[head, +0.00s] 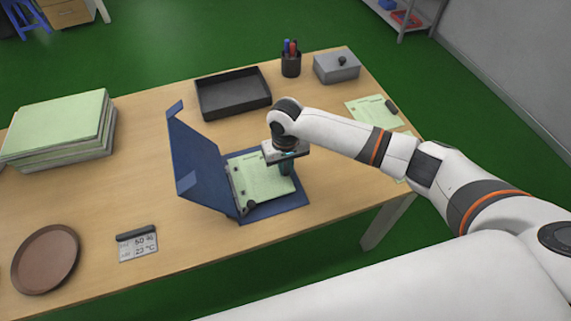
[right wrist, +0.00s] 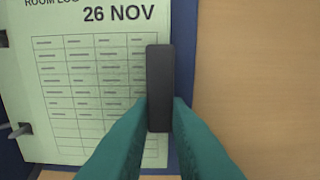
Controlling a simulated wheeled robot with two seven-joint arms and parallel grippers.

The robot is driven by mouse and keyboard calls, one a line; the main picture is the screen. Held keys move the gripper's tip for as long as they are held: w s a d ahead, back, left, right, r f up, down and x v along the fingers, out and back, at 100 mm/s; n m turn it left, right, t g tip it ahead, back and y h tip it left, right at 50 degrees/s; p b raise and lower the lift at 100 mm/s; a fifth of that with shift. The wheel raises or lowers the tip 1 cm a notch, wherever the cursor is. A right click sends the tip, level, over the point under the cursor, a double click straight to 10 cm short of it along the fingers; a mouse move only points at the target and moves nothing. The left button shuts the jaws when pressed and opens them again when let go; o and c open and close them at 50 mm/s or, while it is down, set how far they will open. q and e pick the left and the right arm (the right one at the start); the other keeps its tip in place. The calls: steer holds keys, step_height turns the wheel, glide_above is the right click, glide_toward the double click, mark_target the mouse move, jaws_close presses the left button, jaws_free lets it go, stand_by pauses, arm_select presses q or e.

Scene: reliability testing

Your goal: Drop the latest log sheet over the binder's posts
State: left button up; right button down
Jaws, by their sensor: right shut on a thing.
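The blue binder (head: 200,165) lies open on the table, its cover standing up at the left. A pale green log sheet (head: 258,182) lies in or just over its right side. In the right wrist view the sheet (right wrist: 85,150) reads 26 NOV and has a dark grip bar (right wrist: 159,88) along its right edge. My right gripper (head: 286,170) is shut on this bar, its teal fingers around the near end. A metal post (right wrist: 20,130) shows at the sheet's left edge; I cannot tell whether it passes through a hole. My left gripper is out of view.
Another green sheet (head: 367,112) with a dark bar lies at the back right. A black tray (head: 233,105), pen cup (head: 291,65) and grey box (head: 337,68) stand behind the binder. A paper stack (head: 60,130), brown plate (head: 45,258) and small display (head: 137,244) are left.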

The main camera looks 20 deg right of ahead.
steer(key=shift+p, duration=0.4)
steer(key=shift+f, duration=0.65)
stand_by(0.4)
steer(key=c, duration=1.3)
jaws_free()
steer(key=shift+r, duration=0.1)
step_height(320, 180, up, 12)
